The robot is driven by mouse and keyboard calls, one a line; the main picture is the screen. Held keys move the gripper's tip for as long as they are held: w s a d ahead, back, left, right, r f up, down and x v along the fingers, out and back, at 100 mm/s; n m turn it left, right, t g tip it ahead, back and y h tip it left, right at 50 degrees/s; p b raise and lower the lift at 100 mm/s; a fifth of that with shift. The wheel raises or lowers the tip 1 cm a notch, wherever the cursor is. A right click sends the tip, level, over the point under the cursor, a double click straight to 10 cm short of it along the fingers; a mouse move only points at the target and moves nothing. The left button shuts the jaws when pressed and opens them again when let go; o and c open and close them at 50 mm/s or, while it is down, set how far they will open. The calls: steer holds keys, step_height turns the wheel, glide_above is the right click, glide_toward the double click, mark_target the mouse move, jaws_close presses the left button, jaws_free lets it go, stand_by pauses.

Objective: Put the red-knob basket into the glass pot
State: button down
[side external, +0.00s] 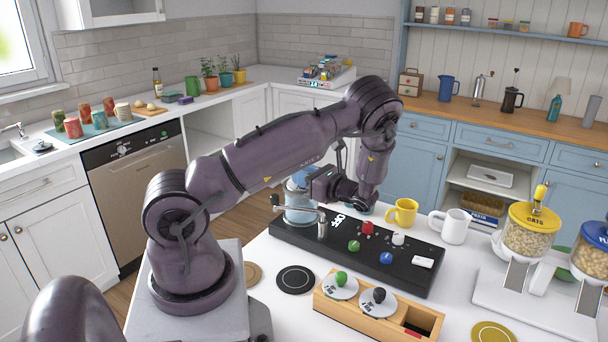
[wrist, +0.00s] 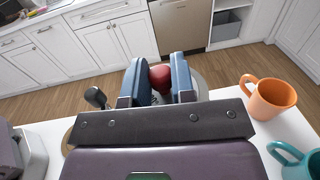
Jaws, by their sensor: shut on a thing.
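My gripper (wrist: 160,80) is shut on the red knob (wrist: 160,76) of the basket, its two blue fingers on either side of it. The basket body below the knob is hidden by my gripper in the wrist view. In the side view my gripper (side external: 312,182) is at the glass pot (side external: 299,212), which stands at the left end of the black console. A pale round rim (wrist: 202,85) shows just behind the fingers in the wrist view. I cannot tell how far the basket is inside the pot.
The black console (side external: 425,272) has a lever (side external: 292,206) and coloured knobs. A wooden box (side external: 358,312) holds lids with green and black knobs. A yellow mug (side external: 402,212), white mug (side external: 455,226), orange mug (wrist: 272,98) and teal mug (wrist: 300,165) stand nearby.

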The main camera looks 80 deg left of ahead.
steer(key=c, duration=0.9)
jaws_free()
steer(key=v, duration=1.3)
